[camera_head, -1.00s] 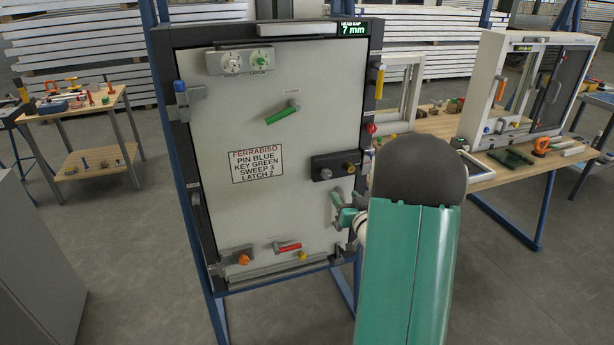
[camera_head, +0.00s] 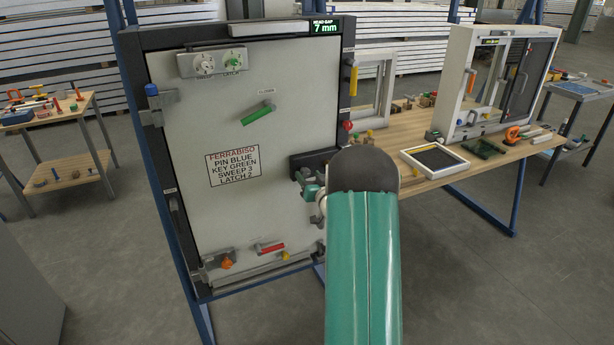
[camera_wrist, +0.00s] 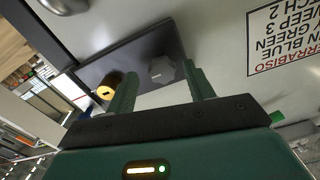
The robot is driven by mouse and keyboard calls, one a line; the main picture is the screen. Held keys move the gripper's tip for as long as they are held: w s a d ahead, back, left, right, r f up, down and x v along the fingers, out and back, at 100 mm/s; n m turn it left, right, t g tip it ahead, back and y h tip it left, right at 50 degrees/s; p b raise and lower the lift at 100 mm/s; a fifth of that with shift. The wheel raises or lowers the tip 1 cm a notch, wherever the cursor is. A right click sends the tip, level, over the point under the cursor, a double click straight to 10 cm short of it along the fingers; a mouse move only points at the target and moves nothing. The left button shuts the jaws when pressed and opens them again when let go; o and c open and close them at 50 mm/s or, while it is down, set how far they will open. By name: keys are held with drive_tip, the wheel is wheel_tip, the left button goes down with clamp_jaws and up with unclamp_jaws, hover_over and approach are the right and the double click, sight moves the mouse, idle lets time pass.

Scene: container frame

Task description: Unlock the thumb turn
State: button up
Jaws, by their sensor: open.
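The panel door (camera_head: 225,120) fills the middle of the head view. Its dark lock plate (camera_head: 306,163) is at the right edge, partly covered by my arm. In the wrist view the plate (camera_wrist: 140,55) carries a grey faceted knob (camera_wrist: 162,69), which looks like the thumb turn, and a brass cylinder (camera_wrist: 106,88) to its left. My gripper (camera_head: 308,184) is close to the plate. In the wrist view my gripper (camera_wrist: 160,76) is open, with the knob showing between its two green fingers. I cannot tell whether they touch it. The knob is hidden in the head view.
A green handle (camera_head: 258,116), a red handle (camera_head: 270,247) and two dials (camera_head: 218,62) are on the door. A sign (camera_head: 233,167) is at its middle. A workbench (camera_head: 410,130) with frames stands to the right. The floor in front is clear.

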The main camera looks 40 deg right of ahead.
drive_tip(key=shift+x, duration=0.8)
drive_tip(key=shift+a, duration=0.15)
drive_tip(key=c, duration=1)
